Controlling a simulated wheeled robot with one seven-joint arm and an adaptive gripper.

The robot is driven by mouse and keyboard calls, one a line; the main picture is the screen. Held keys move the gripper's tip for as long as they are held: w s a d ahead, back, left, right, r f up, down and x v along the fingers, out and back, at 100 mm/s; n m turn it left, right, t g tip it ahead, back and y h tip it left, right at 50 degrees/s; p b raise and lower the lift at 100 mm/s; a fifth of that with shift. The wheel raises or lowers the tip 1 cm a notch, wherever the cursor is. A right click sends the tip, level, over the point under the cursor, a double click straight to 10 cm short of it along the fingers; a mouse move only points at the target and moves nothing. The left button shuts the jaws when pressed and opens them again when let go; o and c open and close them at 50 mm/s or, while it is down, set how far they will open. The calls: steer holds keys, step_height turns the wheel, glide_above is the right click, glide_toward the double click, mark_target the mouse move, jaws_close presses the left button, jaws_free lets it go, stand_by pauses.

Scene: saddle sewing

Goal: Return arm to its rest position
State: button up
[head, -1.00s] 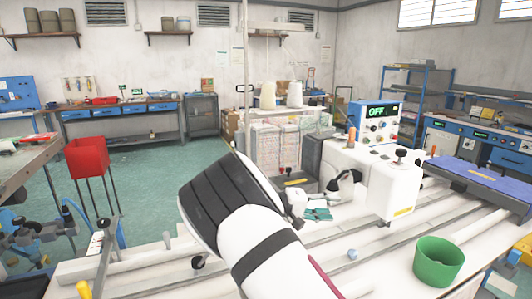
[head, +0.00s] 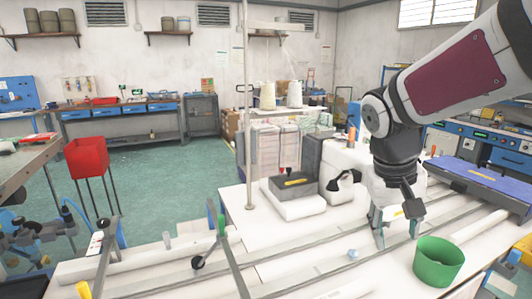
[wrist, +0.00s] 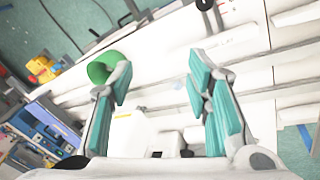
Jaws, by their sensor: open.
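My arm (head: 460,75) comes in from the upper right in the head view. My gripper (head: 396,232) hangs below it, above the railed white table (head: 300,240) and in front of the white sewing machine (head: 345,165). The arm and gripper hide much of the machine and its control panel. In the wrist view my gripper (wrist: 160,85) has its teal-padded fingers wide apart with nothing held between them. White machine housing (wrist: 130,128) shows beyond the gap.
A green bin (head: 438,262) stands to the right of my gripper; it also shows beyond the left finger in the wrist view (wrist: 100,68). A dark block on a white base (head: 292,195) sits left of the machine. A thin post (head: 246,120) rises at the table's back left.

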steer(key=s+a+r+t+y, duration=0.1)
steer(key=s+a+t, duration=0.1)
steer(key=s, duration=0.6)
steer(key=s+a+r+n+t+y, duration=0.1)
steer(key=s+a+r+t+y, duration=0.1)
steer(key=s, duration=0.6)
steer(key=shift+a, duration=0.45)
